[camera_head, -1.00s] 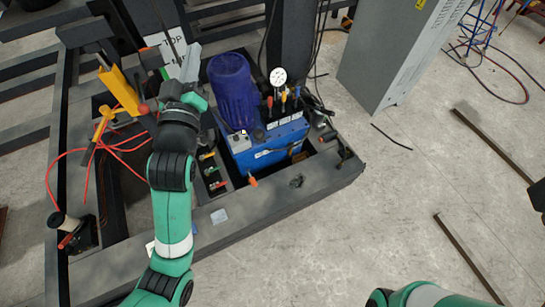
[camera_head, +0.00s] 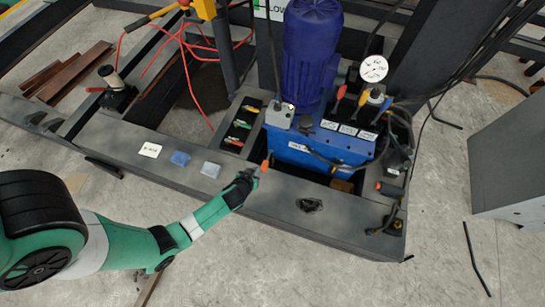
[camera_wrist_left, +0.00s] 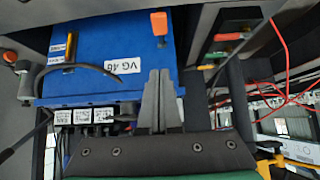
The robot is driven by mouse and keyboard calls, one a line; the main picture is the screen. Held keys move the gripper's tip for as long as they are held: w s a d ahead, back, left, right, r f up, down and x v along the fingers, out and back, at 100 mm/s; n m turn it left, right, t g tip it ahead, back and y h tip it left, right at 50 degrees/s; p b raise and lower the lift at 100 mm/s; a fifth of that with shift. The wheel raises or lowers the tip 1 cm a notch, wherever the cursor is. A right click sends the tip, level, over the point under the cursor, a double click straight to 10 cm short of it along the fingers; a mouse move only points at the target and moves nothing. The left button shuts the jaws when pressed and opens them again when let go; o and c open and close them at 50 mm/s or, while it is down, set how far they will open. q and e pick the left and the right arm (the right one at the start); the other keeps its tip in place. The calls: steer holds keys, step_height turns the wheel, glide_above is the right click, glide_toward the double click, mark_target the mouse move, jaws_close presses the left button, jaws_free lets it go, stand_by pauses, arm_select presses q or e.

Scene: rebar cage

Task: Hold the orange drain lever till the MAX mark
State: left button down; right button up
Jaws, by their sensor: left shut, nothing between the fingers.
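The orange drain lever (camera_head: 265,166) sticks out low on the front of the blue hydraulic tank (camera_head: 310,150). In the left wrist view the orange lever (camera_wrist_left: 159,23) shows beyond the fingertips, against the blue tank wall with its "VG 46" label. My left gripper (camera_head: 257,171) is at the lever in the head view. In the wrist view its two grey fingers (camera_wrist_left: 158,74) are shut together with nothing between them, and a small gap appears between the tips and the lever. Whether they touch is not clear. I cannot make out a MAX mark. My right gripper is out of view.
A blue motor (camera_head: 311,50), a round gauge (camera_head: 374,68) and valve levers stand on the tank. A dark steel frame (camera_head: 225,190) surrounds it. Red cables (camera_head: 195,45) lie at upper left. A grey cabinet (camera_head: 510,150) stands at right.

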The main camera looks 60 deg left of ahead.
arm_select(q)
steer(key=s+f, duration=0.1)
steer(key=b, duration=0.7)
glide_above(265, 164)
steer(key=s+d, duration=0.2)
steer(key=f, duration=0.7)
steer(key=shift+s+f, duration=0.2)
step_height(265, 164, down, 3)
steer(key=b, duration=0.2)
steer(key=shift+w+f+b, duration=0.15)
steer(key=shift+b, duration=0.2)
steer(key=shift+f, duration=0.2)
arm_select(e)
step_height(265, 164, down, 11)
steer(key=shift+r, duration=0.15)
arm_select(q)
steer(key=shift+r, duration=0.1)
